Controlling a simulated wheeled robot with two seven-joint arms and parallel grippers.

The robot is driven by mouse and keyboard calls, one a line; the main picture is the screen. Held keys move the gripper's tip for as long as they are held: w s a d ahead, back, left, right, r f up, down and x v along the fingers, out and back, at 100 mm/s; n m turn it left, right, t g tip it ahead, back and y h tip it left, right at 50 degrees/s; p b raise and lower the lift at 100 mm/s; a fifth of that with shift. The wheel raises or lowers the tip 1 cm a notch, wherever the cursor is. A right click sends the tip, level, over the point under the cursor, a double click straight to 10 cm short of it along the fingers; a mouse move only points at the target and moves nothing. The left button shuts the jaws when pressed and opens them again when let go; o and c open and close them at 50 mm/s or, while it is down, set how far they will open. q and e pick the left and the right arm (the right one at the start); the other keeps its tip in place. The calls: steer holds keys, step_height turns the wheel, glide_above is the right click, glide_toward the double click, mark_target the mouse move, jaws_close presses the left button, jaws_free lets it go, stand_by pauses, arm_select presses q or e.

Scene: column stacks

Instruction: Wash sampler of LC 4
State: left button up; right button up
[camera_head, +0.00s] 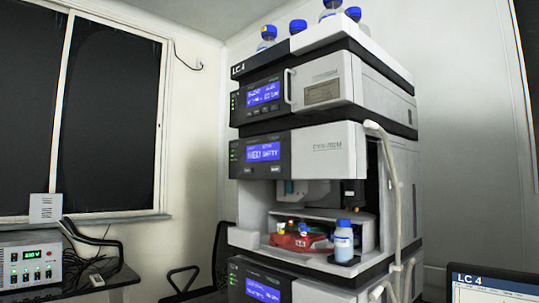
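The LC 4 column stack (398,93) stands at centre right, several modules high, with the label "LC 4" on its top module. Its second module (342,149) has a lit blue display (263,151); the text is too small to read surely. Below it is an open bay holding a red tray (290,243) with several small capped vials. A blue-capped bottle (344,242) stands at the bay's front right edge. Neither of my grippers is in view.
Several blue-capped bottles (268,34) stand on top of the stack. A pale tube (390,170) runs down its right front. A monitor (490,287) marked "LC 4" is at lower right. A power unit (30,264) and a dark chair (183,278) are at left.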

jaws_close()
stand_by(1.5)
